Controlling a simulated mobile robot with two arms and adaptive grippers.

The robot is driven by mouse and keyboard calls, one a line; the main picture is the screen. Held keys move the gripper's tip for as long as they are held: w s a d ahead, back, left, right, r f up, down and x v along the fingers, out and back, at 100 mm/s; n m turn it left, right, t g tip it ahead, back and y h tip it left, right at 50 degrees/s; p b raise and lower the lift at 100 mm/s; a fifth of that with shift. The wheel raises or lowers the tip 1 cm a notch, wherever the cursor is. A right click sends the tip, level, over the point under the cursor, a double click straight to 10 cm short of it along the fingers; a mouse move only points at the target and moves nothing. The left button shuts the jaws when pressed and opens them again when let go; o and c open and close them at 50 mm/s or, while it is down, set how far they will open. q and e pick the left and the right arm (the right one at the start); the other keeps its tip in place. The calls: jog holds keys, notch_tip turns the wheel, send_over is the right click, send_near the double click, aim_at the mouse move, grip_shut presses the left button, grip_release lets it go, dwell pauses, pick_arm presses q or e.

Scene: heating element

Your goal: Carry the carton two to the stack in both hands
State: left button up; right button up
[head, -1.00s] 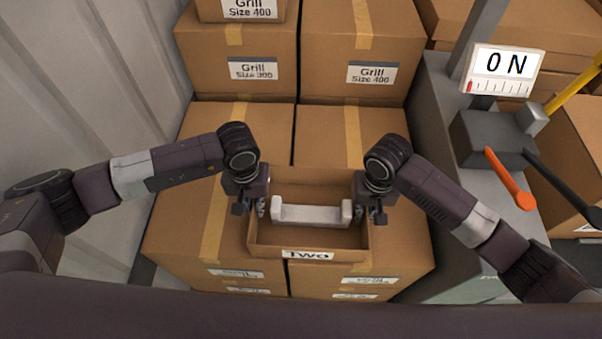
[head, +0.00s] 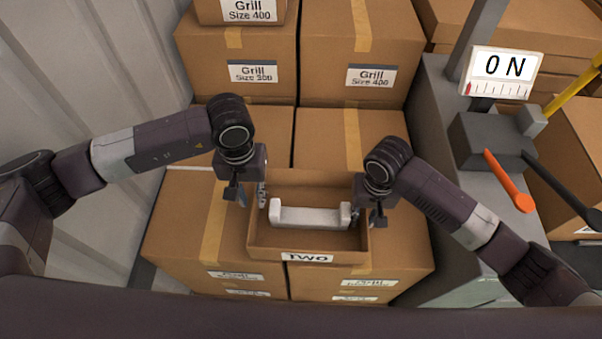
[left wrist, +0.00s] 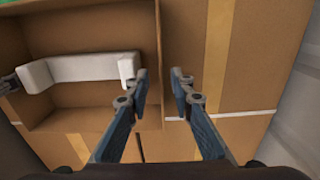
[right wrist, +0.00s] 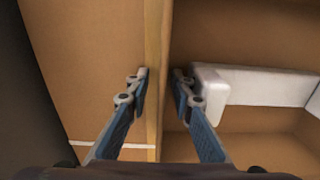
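Carton two (head: 307,257) is an open cardboard box labelled "Two", resting on larger boxes in the middle of the head view. A white bracket-shaped part (head: 309,215) lies inside; it also shows in the left wrist view (left wrist: 85,67) and right wrist view (right wrist: 255,86). My left gripper (head: 247,194) is open at the carton's left wall, with that wall's edge between its fingertips in the left wrist view. My right gripper (head: 367,212) is open astride the right wall, whose rim lies between its fingers. Whether the fingers touch the walls is unclear.
Large closed boxes (head: 185,240) lie under and around the carton. Taller stacked boxes labelled "Grill" (head: 371,40) stand behind. To the right is a grey machine (head: 440,130) with an "ON" display (head: 505,65) and an orange lever (head: 508,180). A corrugated wall (head: 90,80) bounds the left.

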notch_tip(320, 180, up, 8)
dwell(0.5)
jog(key=shift+d+r, duration=0.1)
jog(key=shift+d, duration=0.05)
dwell(0.5)
